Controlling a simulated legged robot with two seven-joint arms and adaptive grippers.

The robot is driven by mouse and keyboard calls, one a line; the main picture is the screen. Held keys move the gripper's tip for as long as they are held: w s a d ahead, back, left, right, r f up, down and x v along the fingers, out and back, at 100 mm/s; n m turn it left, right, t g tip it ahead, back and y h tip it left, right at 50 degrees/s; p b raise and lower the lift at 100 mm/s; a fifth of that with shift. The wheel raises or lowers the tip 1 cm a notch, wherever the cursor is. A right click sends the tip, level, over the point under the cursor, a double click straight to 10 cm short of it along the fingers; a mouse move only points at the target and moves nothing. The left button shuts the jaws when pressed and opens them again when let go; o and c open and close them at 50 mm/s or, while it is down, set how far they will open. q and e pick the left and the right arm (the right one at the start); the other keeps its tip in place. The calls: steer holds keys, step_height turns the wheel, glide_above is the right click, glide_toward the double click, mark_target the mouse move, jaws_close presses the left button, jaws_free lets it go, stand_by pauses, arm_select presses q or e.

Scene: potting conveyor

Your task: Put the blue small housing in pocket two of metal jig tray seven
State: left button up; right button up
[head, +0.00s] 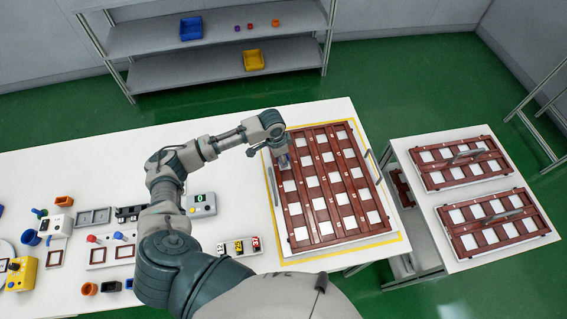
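A large brown-framed tray (334,233) with white square pockets and small white numbers lies inside a yellow outline on the white table. The numbers are too small to read surely, so I cannot tell which part is jig tray seven. My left gripper (284,161) is over the tray's upper left pockets, pointing down. A small bluish patch shows at its tips; I cannot tell whether it is the blue small housing or whether the fingers are shut on it. The fingertips are too small to judge. My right gripper is not in view.
Two more brown-framed trays (498,233) lie on a side table to the right. A grey shelf (215,70) stands behind.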

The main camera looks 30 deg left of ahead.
arm_select(q)
steer(key=r, duration=0.8)
steer(key=shift+s+a+r, duration=0.1)
steer(key=shift+s+a, duration=0.25)
steer(key=shift+s, duration=0.05)
